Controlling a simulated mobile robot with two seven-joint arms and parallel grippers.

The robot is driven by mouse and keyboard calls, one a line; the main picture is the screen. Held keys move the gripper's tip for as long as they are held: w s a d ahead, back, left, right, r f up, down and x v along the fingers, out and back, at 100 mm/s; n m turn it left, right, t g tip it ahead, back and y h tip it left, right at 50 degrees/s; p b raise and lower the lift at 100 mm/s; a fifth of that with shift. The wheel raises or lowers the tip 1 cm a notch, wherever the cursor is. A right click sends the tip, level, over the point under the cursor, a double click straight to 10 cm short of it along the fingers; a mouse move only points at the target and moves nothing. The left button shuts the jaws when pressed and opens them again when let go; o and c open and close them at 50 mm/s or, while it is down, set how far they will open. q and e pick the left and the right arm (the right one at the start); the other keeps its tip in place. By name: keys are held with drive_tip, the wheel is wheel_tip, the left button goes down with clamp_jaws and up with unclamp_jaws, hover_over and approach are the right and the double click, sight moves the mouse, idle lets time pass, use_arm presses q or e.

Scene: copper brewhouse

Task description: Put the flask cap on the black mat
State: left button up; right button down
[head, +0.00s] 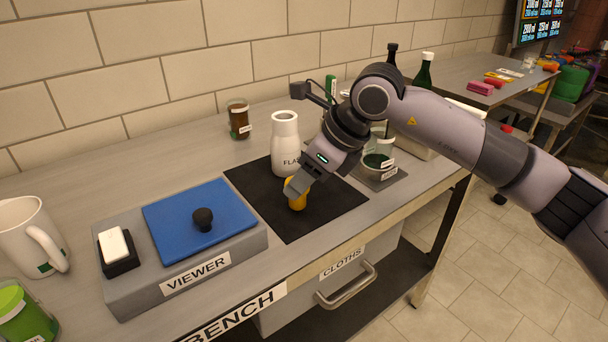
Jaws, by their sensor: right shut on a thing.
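The black mat (256,190) lies on the grey bench top. The white flask (285,150), with its open neck bare, stands upright at the back of the mat. My right gripper (295,192) reaches in from the right, pointing down, and is shut on the orange-yellow flask cap (298,203). The cap is over the mat, in front of the flask. I cannot tell whether its underside touches the mat. The gripper's fingers hide part of the cap. My left gripper is not in view.
The viewer (185,277), with a blue lid (195,225) and black knob, stands left of the mat. A brown jar (239,120) is behind. A glass beaker (378,153) stands right of the mat, partly behind my arm. A white mug (25,235) is far left.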

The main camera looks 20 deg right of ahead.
drive_tip(key=shift+f+b, duration=0.4)
drive_tip(key=c, duration=0.9)
unclamp_jaws()
drive_tip(key=shift+o, duration=0.2)
drive_tip(key=o, duration=0.6)
drive_tip(key=shift+c, duration=0.2)
drive_tip(key=shift+r, duration=0.1)
drive_tip(key=shift+p+v, duration=0.85)
drive_tip(key=shift+v, duration=0.85)
drive_tip(key=shift+p+v, duration=0.85)
drive_tip(key=shift+v, duration=1.4)
